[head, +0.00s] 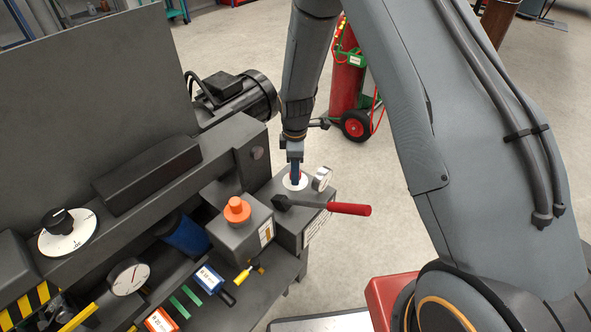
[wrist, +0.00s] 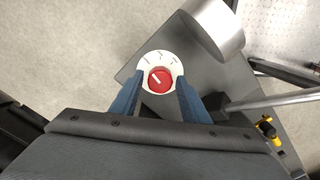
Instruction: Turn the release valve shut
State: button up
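The release valve is a small red knob (wrist: 160,80) with a white pointer line, set on a round white dial (wrist: 155,62) with dark marks. In the head view the white dial (head: 296,182) lies on top of a grey pump block, with the knob mostly hidden by my fingers. My gripper (wrist: 160,84) points down over the dial, with one blue finger on each side of the knob. White dial shows between the knob and the fingers, so they look open and not clamped. My gripper also shows in the head view (head: 295,178).
An orange knob (head: 237,209) stands on a grey block to the left. Tools lie on the lower shelf. A red cylinder cart (head: 347,75) stands behind on open floor.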

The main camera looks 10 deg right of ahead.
jog(key=c, duration=0.8)
jog(key=shift+m, duration=0.3)
jog(key=m, duration=0.7)
jog(key=shift+m+p, duration=0.35)
jog(key=shift+m, duration=0.05)
jog(key=m, duration=0.4)
jog(key=shift+m, duration=2.2)
